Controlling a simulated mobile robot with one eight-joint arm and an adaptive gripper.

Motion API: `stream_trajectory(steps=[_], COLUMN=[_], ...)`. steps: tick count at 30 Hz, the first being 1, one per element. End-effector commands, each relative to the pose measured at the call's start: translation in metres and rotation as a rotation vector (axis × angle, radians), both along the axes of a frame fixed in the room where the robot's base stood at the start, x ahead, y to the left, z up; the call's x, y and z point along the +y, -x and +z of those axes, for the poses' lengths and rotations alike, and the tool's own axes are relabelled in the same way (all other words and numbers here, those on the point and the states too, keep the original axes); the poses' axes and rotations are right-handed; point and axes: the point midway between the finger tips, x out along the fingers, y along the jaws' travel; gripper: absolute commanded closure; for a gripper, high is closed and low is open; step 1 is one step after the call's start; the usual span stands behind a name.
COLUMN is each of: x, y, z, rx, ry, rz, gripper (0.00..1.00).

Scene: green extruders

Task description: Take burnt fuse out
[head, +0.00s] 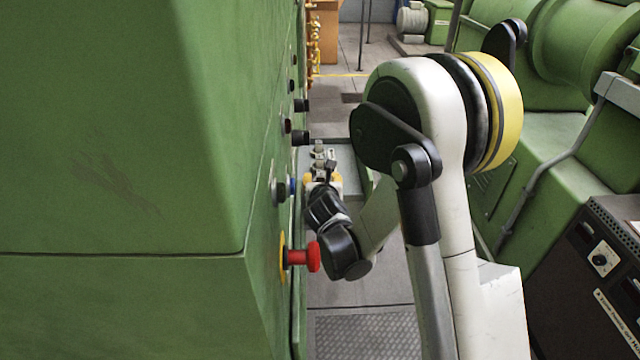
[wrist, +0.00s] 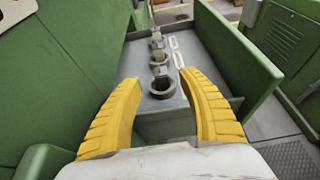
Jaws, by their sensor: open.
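My gripper (wrist: 160,80) is open and empty, its two yellow ribbed fingers spread apart in the wrist view. Between and beyond the fingertips, a row of grey metal ring-shaped holders (wrist: 162,86) stands on a grey panel (wrist: 210,70). The nearest ring has a dark centre. I cannot tell which part is the burnt fuse. In the head view, my gripper (head: 322,182) is small and partly hidden behind my wrist, beside the green cabinet. Small metal parts (head: 319,150) show just past it.
A tall green cabinet (head: 120,130) stands close on the left. A red button (head: 305,257) and several dark knobs (head: 301,138) stick out of its face beside my arm. A low green side wall (wrist: 232,50) borders the panel on the right. Grey floor (head: 365,325) lies below.

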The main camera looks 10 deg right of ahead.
Motion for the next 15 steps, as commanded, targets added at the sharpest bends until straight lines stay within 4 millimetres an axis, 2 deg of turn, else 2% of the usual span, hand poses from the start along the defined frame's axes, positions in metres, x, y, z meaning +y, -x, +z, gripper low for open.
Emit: stream_trajectory(steps=[1, 3, 11, 15], x=[-0.002, -0.003, -0.006, -0.011], y=[-0.007, -0.015, -0.032, -0.051], z=[-0.007, -0.009, -0.014, -0.024], rx=[0.000, 0.000, 0.001, 0.001], ry=[-0.001, -0.001, -0.001, -0.003], rz=[-0.001, -0.002, -0.001, -0.002], gripper=[0.52, 0.52, 0.52, 0.52])
